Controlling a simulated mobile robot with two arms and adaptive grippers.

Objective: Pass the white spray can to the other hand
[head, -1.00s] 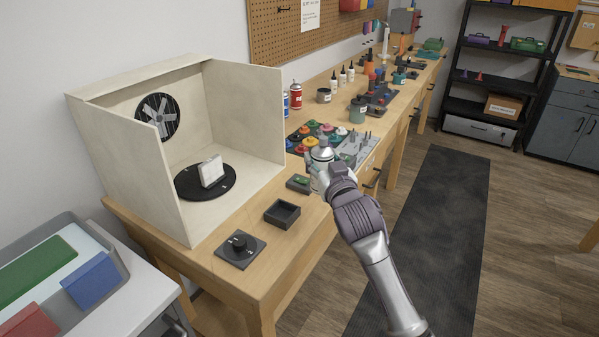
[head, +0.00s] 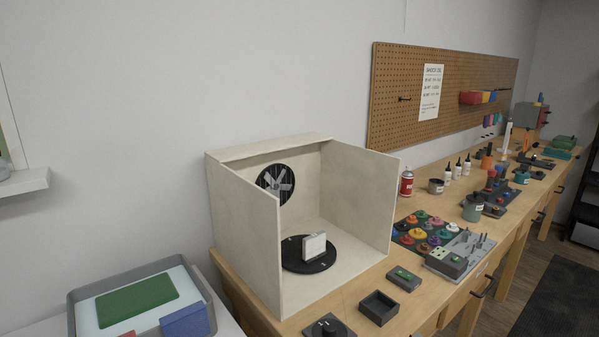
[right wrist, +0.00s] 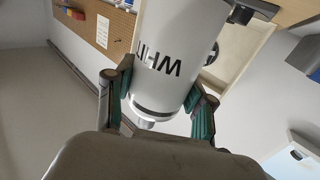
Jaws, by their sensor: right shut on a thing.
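The white spray can (right wrist: 172,55) fills the middle of the right wrist view, with dark lettering on its side. My right gripper (right wrist: 163,100) is shut on it, with one green-padded finger on each side of the can. The can looks tilted in this view, and its far end runs out of the frame at the top. Neither the can nor my right gripper shows in the head view now. My left gripper is in neither view.
An open spray booth (head: 270,220) with a turntable (head: 293,262) stands on the workbench. A grey tray (head: 205,293) with coloured blocks is at lower left.

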